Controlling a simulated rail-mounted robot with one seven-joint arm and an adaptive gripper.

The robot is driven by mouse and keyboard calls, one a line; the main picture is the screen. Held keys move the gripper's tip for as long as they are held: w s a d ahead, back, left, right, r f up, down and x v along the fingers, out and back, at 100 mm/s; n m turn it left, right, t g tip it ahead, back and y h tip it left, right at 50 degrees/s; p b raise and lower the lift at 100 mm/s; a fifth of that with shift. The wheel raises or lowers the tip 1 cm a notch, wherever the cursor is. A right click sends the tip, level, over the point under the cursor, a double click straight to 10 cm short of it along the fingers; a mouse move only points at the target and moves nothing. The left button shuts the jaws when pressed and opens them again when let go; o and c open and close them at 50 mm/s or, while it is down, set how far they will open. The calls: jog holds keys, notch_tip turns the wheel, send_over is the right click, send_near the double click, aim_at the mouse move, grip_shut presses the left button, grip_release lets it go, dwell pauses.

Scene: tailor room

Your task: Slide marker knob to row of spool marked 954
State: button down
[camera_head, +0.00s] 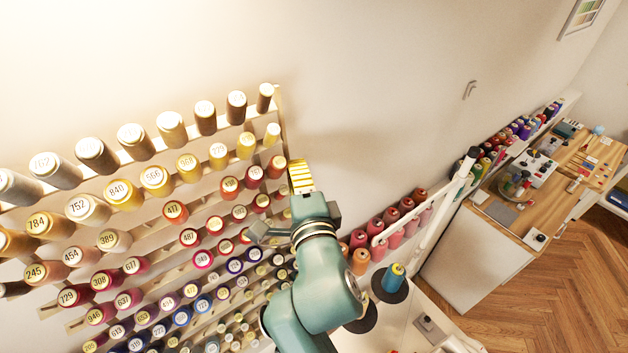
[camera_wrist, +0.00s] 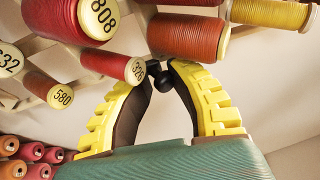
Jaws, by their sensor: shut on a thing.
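A small black marker knob (camera_wrist: 163,78) on a dark stem shows in the wrist view, between the inner faces of my gripper's yellow fingers. My gripper (camera_head: 300,172) is shut on it at the right edge of the thread rack, beside the upper rows; the fingers also show in the wrist view (camera_wrist: 162,70). The knob is hidden in the head view. The spool rack (camera_head: 279,100) carries rows of numbered spools on a slanted grid. I cannot read 954 on any spool; many labels are small, blurred or washed out.
A red spool marked 326 (camera_wrist: 115,65) lies close to the knob, with a red spool marked 808 (camera_wrist: 70,16) above. Pink spools (camera_head: 390,215) stand on a rail right of my arm. A blue spool (camera_head: 394,277) stands lower right. The wall above the rack is bare.

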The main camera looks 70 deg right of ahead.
jog(key=shift+r, duration=0.2)
jog(key=c, duration=1)
grip_release()
jog(key=shift+a, duration=0.1)
jog(key=v, duration=1.2)
